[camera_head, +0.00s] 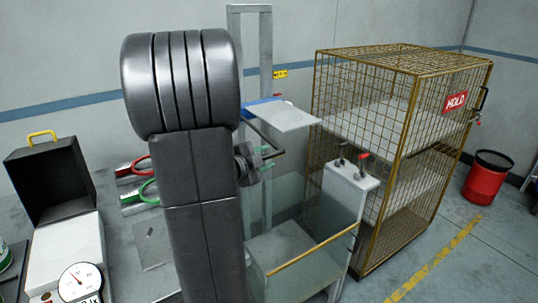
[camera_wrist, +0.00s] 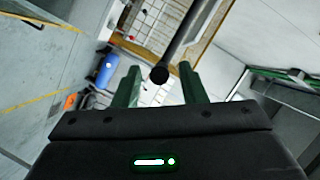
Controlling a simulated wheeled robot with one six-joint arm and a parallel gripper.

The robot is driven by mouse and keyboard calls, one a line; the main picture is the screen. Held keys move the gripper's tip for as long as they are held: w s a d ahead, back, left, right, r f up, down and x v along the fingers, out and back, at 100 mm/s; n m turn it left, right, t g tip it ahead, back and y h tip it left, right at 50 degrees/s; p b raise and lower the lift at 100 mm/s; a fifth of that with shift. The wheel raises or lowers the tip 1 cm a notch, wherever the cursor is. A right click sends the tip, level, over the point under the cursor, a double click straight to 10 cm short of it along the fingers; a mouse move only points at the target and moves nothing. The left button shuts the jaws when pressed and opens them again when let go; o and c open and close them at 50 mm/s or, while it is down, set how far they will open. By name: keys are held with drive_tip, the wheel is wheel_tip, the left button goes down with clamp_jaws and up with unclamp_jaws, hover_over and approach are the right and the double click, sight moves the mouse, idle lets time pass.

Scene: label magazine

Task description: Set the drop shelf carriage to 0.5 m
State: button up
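The drop shelf carriage (camera_head: 285,118) is a pale flat plate with a blue edge, partway up a grey upright frame (camera_head: 266,45). A dark bar runs out below the plate, its bent end near my gripper. My gripper (camera_head: 262,160) is largely hidden behind my arm. In the wrist view its two green fingers (camera_wrist: 161,86) stand apart, open. A black rod (camera_wrist: 178,45) with a round end shows between them, with gaps on both sides. I cannot tell how deep it lies between them. A small yellow tag (camera_head: 280,74) sits on the frame; no scale is readable.
A gold mesh cage (camera_head: 316,125) with a red HOLD sign (camera_head: 456,101) stands to the right. A white box with levers (camera_head: 350,177) and a clear-walled enclosure (camera_head: 315,258) stand in front.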

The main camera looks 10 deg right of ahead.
drive_tip(key=shift+x, duration=1.25)
clamp_jaws()
wheel_tip(320, 180, down, 18)
drive_tip(key=b, duration=1.3)
unclamp_jaws()
drive_tip(key=shift+r, duration=0.1)
drive_tip(key=v, duration=1.4)
drive_tip(key=shift+o, duration=0.2)
